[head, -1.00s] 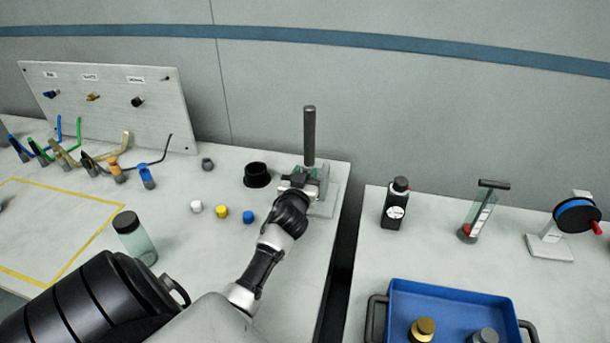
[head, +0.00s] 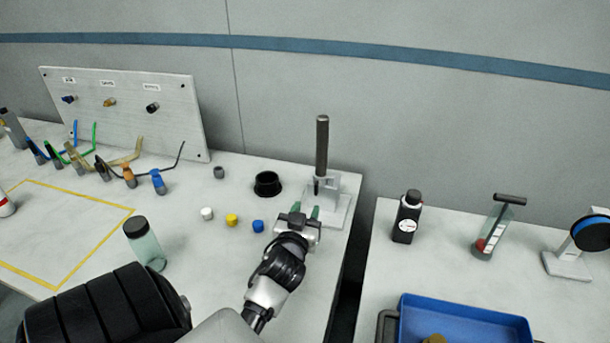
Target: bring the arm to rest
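My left arm reaches in from the bottom of the head view. Its gripper (head: 305,211) is over the table near the right edge, with its green-tipped fingers apart and nothing seen between them. Just beyond the fingers stands a pale stand (head: 338,205) with a tall dark grey rod (head: 322,150) upright at it. The gripper looks apart from the rod and the stand. My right gripper is not in view.
Left of the gripper are a black cup (head: 267,184), blue (head: 258,226), yellow (head: 232,220) and white (head: 207,214) caps and a clear jar (head: 145,245). Across a gap, the right table holds a black bottle (head: 407,217) and a blue tray (head: 470,320).

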